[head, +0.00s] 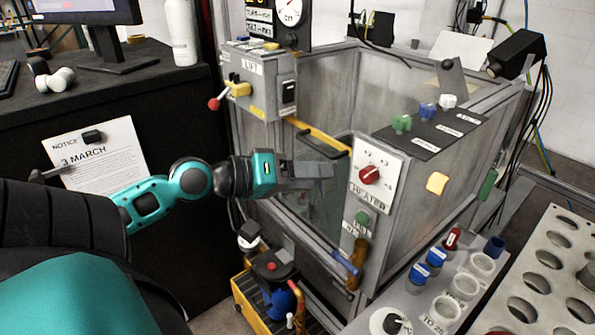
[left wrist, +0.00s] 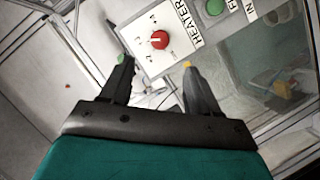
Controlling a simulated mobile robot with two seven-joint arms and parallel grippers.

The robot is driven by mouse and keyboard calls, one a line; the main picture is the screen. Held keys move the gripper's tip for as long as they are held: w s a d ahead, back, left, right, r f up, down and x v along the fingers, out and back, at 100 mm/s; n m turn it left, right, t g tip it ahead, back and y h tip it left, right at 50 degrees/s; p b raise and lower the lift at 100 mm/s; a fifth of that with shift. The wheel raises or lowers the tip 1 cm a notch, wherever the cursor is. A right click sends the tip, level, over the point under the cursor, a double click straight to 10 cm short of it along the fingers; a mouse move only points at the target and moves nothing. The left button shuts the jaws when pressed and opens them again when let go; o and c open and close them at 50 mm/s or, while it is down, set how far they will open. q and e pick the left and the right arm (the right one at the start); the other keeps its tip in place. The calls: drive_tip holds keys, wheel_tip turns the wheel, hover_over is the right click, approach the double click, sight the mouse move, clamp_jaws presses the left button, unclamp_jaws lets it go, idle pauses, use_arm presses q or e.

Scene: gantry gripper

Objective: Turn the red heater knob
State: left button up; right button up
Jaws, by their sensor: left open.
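The red heater knob (head: 369,174) sits on a white panel (head: 385,187) with number marks and the word HEATER, on the front right post of the grey glass-walled tank. In the left wrist view the knob (left wrist: 159,40) lies ahead of the fingers, between and beyond the tips. My left gripper (head: 325,170) is left of the knob in the head view, apart from it. In the left wrist view the left gripper (left wrist: 158,64) is open and empty, one fingertip green and the other yellow. My right gripper is not in view.
A green button (head: 362,219) is below the heater panel. A black handle on a yellow bar (head: 318,138) runs along the tank's rim behind my gripper. The LIFT box (head: 259,80) with a red-tipped lever is at left. A rack with round holes (head: 545,270) stands at right.

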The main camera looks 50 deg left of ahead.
use_arm(q)
drive_tip(key=shift+v, duration=0.95)
wheel_tip(320, 180, down, 18)
drive_tip(key=s+d+m+g+y, duration=0.1)
drive_tip(key=s+m+g+y, duration=0.1)
drive_tip(key=s+y, duration=0.15)
drive_tip(key=s+d+f+m, duration=0.1)
drive_tip(key=d+f+m, duration=0.2)
drive_tip(key=d+f, duration=0.2)
drive_tip(key=s+d+f+m+g, duration=0.1)
drive_tip(key=d+f+m, duration=0.2)
drive_tip(key=d+f, duration=0.3)
drive_tip(key=d, duration=0.5)
drive_tip(key=shift+d, duration=0.35)
drive_tip(key=shift+s, duration=0.15)
